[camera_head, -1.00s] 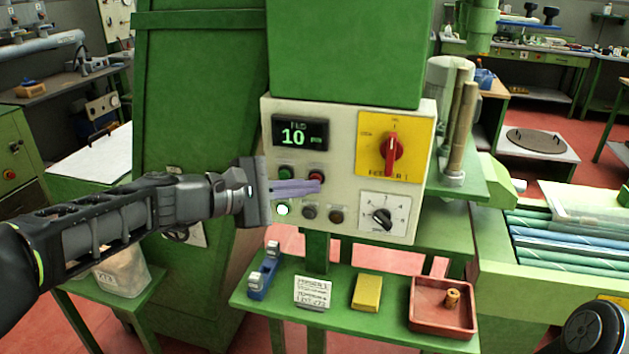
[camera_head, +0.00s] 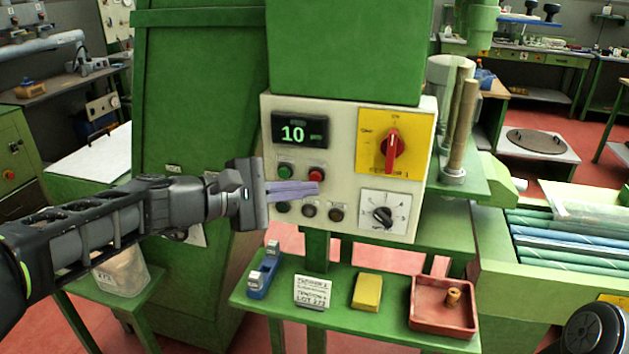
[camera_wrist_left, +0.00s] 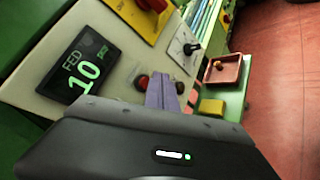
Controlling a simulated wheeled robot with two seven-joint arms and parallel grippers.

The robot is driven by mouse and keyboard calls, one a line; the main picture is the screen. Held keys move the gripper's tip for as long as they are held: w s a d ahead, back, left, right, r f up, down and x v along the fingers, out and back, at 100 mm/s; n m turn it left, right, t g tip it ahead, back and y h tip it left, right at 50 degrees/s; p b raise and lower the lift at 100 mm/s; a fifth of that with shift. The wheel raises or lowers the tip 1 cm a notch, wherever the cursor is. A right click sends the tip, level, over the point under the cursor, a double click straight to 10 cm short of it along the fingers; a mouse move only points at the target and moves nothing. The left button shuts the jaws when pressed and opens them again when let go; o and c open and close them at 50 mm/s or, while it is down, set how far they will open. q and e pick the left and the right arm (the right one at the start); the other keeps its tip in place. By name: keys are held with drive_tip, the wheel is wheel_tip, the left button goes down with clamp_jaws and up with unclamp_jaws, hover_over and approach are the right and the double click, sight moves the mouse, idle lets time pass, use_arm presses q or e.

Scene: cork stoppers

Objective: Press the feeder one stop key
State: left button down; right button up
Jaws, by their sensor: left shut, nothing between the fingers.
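The feeder control box (camera_head: 345,160) is pale, with a green key (camera_head: 286,169) and a red key (camera_head: 316,173) side by side under the display (camera_head: 299,132). The display reads 10. My left gripper (camera_head: 316,188) is shut and empty, its purple fingertips just below the red key in the head view. The red key stands clear of the fingers there; contact cannot be told. In the left wrist view the fingers (camera_wrist_left: 164,84) point at the panel, with a red key (camera_wrist_left: 141,82) beside them.
Small dark lamps or knobs (camera_head: 309,211) sit below the fingers. A yellow plate with a red rotary switch (camera_head: 391,150) and a black dial (camera_head: 382,217) are to the right. A green shelf (camera_head: 345,318) below holds a yellow block (camera_head: 367,291) and a red tray (camera_head: 442,330).

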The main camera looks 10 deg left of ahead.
idle(0.3)
use_arm(q)
drive_tip(key=s+b, duration=0.1)
drive_tip(key=s, duration=0.4)
drive_tip(key=shift+a, duration=0.2)
idle(0.6)
